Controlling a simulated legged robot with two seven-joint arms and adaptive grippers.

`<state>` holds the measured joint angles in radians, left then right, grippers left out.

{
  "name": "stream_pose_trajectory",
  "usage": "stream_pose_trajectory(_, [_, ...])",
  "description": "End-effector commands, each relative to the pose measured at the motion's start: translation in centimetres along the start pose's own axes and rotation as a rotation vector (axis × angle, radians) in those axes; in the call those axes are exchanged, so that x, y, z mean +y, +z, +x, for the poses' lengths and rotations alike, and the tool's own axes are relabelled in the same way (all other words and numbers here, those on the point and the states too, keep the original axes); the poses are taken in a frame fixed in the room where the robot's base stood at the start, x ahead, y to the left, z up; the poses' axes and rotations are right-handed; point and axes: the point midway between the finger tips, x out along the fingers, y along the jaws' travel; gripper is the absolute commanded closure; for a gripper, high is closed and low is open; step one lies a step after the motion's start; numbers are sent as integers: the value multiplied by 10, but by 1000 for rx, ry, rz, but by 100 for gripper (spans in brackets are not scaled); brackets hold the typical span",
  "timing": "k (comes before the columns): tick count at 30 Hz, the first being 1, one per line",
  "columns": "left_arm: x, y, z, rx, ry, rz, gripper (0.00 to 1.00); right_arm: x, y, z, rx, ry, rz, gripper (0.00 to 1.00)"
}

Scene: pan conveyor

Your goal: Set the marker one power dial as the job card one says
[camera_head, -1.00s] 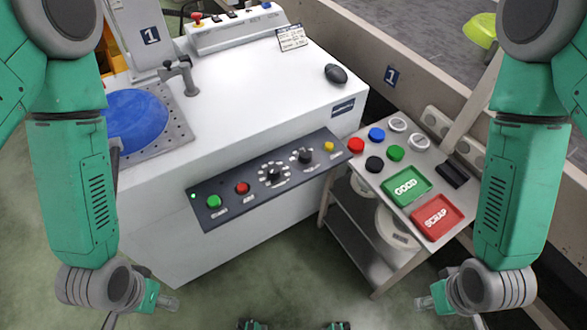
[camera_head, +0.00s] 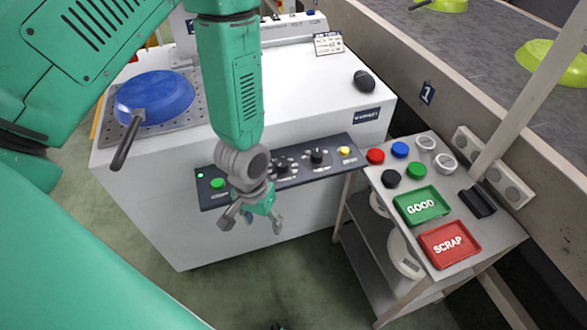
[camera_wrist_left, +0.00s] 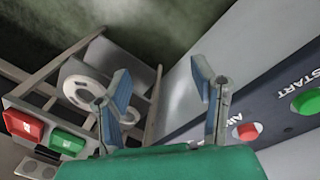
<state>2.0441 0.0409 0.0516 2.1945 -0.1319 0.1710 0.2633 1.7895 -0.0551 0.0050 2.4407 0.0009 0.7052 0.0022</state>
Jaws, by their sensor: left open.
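The machine's dark control panel (camera_head: 333,165) carries two black dials, a left dial (camera_head: 283,166) ringed by white marks and a right dial (camera_head: 317,156). I cannot read which is power, nor their settings. The job card (camera_head: 328,43) stands on the white machine top, its text too small to read. My left gripper (camera_head: 252,228) hangs open and empty in front of the panel's left part, below the left dial. My left forearm hides the red button in the head view. The wrist view shows the open fingers (camera_wrist_left: 166,110) beside the red button (camera_wrist_left: 247,131) and green START button (camera_wrist_left: 306,101).
A blue pan (camera_head: 155,97) rests on the machine's left. The side cart holds a green GOOD tray (camera_head: 421,204), a red SCRAP tray (camera_head: 449,245) and coloured discs. A black mouse-shaped object (camera_head: 364,80) sits on the machine top. The conveyor (camera_head: 480,55) runs behind.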

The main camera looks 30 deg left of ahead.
Motion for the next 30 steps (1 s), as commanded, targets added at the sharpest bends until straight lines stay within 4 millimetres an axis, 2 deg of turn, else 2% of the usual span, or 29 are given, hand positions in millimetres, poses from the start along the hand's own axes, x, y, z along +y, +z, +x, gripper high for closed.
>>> stream_pose_trajectory(1, [2, -18, 1, 8, 7, -17, 48, 0, 1, 11, 0, 0, 1, 60])
stream_pose_trajectory(3, [4, -38, -4, 4, 11, -43, 48, 0, 1, 20, 0, 0, 1, 60])
stream_pose_trajectory(7, [5, -84, -24, 2, 10, -101, 48, 0, 2, 40, 0, 0, 1, 60])
stream_pose_trajectory(11, [1, -135, -65, 8, -12, -185, 48, 0, 4, 67, 0, 0, 1, 60])
stream_pose_trajectory(12, [-2, -148, -80, 10, -24, -212, 48, 0, 4, 74, 0, 0, 0, 60])
stream_pose_trajectory(15, [-8, -167, -114, 13, -55, -272, 48, -1, 5, 86, -1, 0, 0, 60])
stream_pose_trajectory(19, [-13, -177, -141, 14, -82, -316, 48, -1, 5, 92, 0, 0, 0, 60])
stream_pose_trajectory(23, [-14, -178, -142, 11, -92, -326, 48, 0, 5, 94, 0, 0, 0, 60])
stream_pose_trajectory(26, [-16, -177, -128, 8, -92, -327, 48, 0, 5, 98, 0, 0, 1, 60])
stream_pose_trajectory(30, [-20, -177, -98, 6, -89, -325, 48, 0, 6, 108, 0, 0, 1, 60])
